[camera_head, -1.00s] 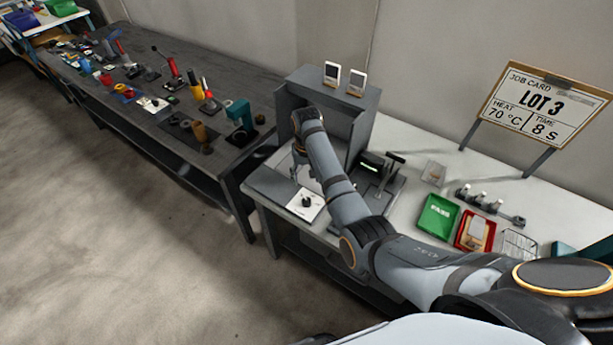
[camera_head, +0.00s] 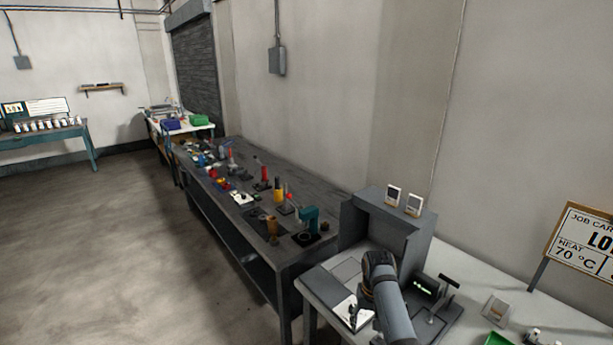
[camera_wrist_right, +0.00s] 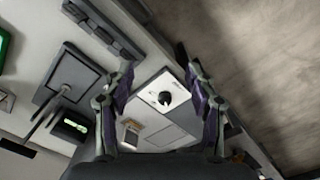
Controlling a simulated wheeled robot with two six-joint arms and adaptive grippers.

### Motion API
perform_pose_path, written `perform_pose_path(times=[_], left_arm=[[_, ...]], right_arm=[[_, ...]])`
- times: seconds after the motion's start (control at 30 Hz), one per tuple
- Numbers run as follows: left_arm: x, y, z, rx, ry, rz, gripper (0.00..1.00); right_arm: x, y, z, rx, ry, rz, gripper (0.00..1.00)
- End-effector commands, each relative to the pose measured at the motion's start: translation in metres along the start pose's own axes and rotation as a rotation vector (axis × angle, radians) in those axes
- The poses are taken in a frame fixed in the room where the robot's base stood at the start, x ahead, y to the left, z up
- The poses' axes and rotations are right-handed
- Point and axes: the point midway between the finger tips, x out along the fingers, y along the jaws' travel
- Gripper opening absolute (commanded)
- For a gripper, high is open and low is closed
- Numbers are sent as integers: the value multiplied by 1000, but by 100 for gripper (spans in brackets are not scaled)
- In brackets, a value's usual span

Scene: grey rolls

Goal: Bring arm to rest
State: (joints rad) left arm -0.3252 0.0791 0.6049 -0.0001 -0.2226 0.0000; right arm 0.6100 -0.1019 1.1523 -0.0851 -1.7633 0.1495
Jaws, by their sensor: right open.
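My right arm (camera_head: 388,300) comes in at the bottom of the head view and reaches over the near end of the white bench. Its gripper is mostly hidden by the wrist there. In the right wrist view my right gripper (camera_wrist_right: 160,78) has its two fingers wide apart with nothing between them. Beyond them, on the bench, lies a white plate (camera_wrist_right: 178,84) with a small black round part (camera_wrist_right: 165,98) on it. The white plate shows partly beside the arm in the head view (camera_head: 346,306). My left gripper is not in view.
A grey open-fronted booth (camera_head: 405,235) stands behind the arm. Right of it are a device with a lit green display (camera_head: 425,288) and a green tray (camera_head: 496,339). A dark bench (camera_head: 225,205) with several tools stands left. The floor (camera_head: 110,240) is clear.

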Motion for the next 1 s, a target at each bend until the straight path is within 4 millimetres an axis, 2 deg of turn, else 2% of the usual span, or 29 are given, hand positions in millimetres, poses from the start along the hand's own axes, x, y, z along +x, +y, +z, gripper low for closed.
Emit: perform_pose_path(times=[0.1,0.3,0.43,0.53,0.63,0.8,1.0], left_arm=[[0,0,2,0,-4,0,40],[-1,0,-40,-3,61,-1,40],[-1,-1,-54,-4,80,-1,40],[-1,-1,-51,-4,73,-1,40],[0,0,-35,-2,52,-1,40],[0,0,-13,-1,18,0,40],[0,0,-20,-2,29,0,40]], right_arm=[[13,11,13,5,18,1,56],[32,31,41,7,56,7,56],[42,47,67,3,90,15,56],[48,60,92,-6,119,25,56],[49,73,120,-23,153,37,56],[40,89,168,-63,211,56,56],[20,97,214,-116,264,68,56]])
